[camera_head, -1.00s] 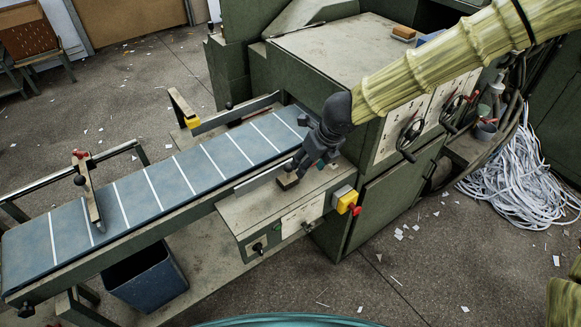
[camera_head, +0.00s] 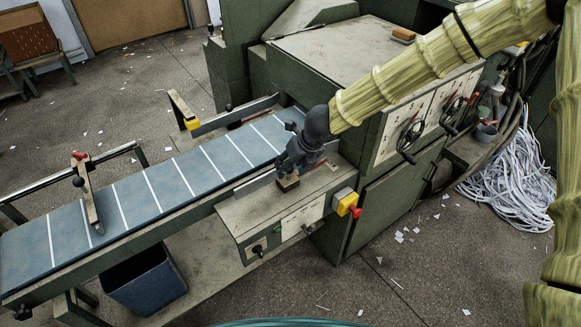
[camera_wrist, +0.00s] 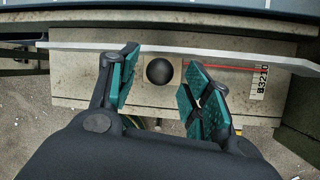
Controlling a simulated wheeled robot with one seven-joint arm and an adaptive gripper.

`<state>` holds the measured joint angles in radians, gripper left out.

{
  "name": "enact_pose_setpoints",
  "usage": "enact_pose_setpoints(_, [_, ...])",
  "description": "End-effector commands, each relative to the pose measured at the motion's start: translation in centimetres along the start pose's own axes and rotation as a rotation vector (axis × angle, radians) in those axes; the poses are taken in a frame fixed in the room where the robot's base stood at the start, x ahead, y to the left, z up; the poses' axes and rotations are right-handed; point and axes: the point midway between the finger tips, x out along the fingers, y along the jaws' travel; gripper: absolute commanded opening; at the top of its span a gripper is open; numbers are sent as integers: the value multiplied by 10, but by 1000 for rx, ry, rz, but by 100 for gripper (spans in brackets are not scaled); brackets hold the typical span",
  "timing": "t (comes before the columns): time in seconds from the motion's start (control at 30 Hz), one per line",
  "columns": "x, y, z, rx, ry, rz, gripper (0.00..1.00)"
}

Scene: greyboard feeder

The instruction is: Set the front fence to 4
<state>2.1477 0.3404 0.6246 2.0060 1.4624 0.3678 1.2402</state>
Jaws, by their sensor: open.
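The front fence (camera_head: 256,183) is a thin pale metal bar along the near edge of the blue belt. In the wrist view the fence (camera_wrist: 200,52) crosses the top. In the head view my gripper (camera_head: 285,168) is over the wooden block (camera_head: 288,183).
A yellow box with a red button (camera_head: 346,202) is on the table's right front corner. The back fence (camera_head: 235,114) lies across the belt (camera_head: 170,185). A crossbar with a red handle (camera_head: 86,195) stands over the belt's left end. Handwheels (camera_head: 410,133) are on the machine front.

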Motion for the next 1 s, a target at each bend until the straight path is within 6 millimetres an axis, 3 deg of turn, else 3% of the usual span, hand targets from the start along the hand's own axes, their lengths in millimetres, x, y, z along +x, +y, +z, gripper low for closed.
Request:
enact_pose_setpoints(0.43, [9, 0, 0, -1, 0, -1, 49])
enact_pose_setpoints(0.7, [8, 0, 0, -1, 0, -1, 0])
enact_pose_setpoints(1.0, [10, 9, -3, -17, 4, 6, 0])
